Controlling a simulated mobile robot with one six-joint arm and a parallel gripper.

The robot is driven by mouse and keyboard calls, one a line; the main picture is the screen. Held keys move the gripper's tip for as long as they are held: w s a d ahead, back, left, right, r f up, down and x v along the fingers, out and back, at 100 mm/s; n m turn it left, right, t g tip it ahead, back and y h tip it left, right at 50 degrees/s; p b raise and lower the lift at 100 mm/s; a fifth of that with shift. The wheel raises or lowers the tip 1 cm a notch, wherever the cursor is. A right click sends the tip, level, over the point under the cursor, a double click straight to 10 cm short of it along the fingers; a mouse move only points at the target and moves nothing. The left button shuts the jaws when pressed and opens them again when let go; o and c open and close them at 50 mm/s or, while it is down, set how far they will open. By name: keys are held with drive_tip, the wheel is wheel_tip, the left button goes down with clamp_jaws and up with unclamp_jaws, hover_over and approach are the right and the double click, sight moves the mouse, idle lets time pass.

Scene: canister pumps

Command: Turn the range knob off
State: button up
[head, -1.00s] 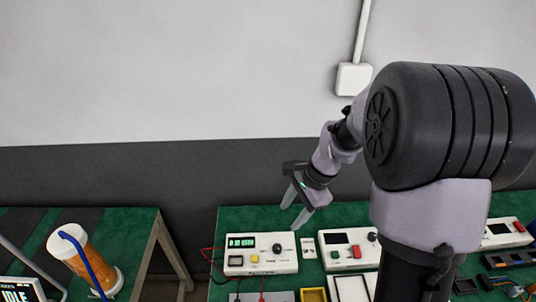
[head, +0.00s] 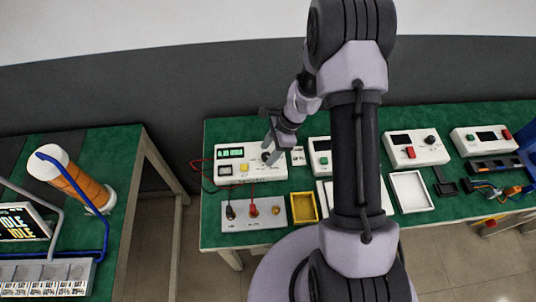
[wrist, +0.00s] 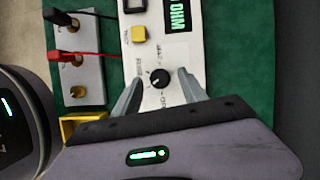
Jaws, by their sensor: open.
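The range knob (wrist: 159,78) is a round black dial with a white pointer on a white meter box (wrist: 147,42), with printed labels around it. In the wrist view my gripper (wrist: 158,90) is open, its two grey fingers on either side of the knob, apart from it as far as I can see. In the head view the meter box (head: 240,171) stands at the left of the green bench, and my gripper (head: 272,155) is over its right part, hiding most of the knob. The box has a green-lit display (wrist: 178,18) and a yellow button (wrist: 138,34).
A grey panel (head: 238,226) with red and black leads lies in front of the box. A yellow tray (head: 303,220) is beside it. Other white instrument boxes (head: 428,155) stand to the right. A second table with an orange canister (head: 85,188) is at left.

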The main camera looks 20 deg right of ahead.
drive_tip(key=shift+a+f, duration=0.2)
drive_tip(key=shift+f, duration=0.2)
drive_tip(key=shift+c, duration=0.4)
clamp_jaws()
drive_tip(key=shift+n, duration=0.3)
drive_tip(key=n+g, duration=0.1)
drive_tip(key=n, duration=0.1)
drive_tip(key=n+g+p, duration=0.1)
drive_tip(key=n, duration=0.2)
drive_tip(key=shift+w+h+p, duration=0.2)
drive_tip(key=shift+h+p, duration=0.1)
drive_tip(key=n+g, duration=0.1)
drive_tip(key=n, duration=0.2)
drive_tip(key=n+g+h, duration=0.1)
drive_tip(key=n, duration=0.2)
drive_tip(key=shift+w+a+h, duration=0.1)
drive_tip(key=shift+h, duration=0.2)
drive_tip(key=shift+n+p, duration=0.3)
